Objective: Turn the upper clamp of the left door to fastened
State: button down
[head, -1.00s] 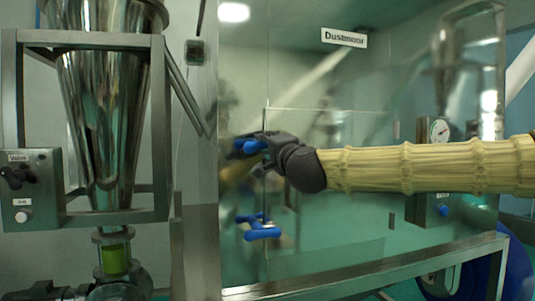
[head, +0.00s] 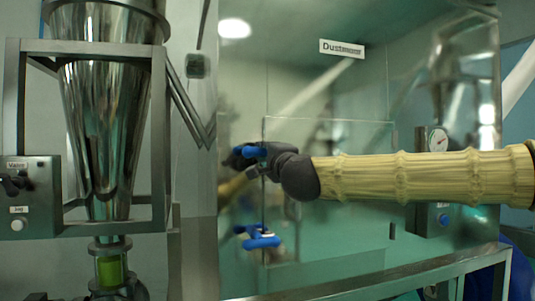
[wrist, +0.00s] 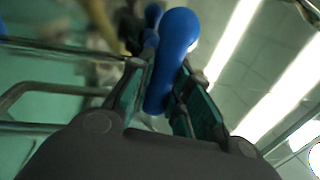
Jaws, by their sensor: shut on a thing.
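The upper clamp (head: 252,152) of the left door is a blue handle at the door's left edge in the head view. In the wrist view, its blue handle (wrist: 176,45) stands between the two fingers of my gripper (wrist: 153,105), which is shut on it. In the head view my gripper (head: 244,158) reaches the clamp from the right and hides part of it. The lower clamp (head: 258,238), also blue, sits further down the same edge. The left door (head: 330,225) is a clear panel that looks closed.
A steel hopper (head: 108,130) in a frame stands at the left, with a control box (head: 30,197) beside it. A steel post (head: 198,240) stands left of the door. A gauge (head: 438,140) is at the right. A steel rail (head: 400,272) runs below the door.

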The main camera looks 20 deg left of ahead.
jog(key=c, duration=1.3)
grip_release()
jog(key=shift+s, duration=0.1)
jog(key=v, duration=1.2)
jog(key=shift+f, duration=0.1)
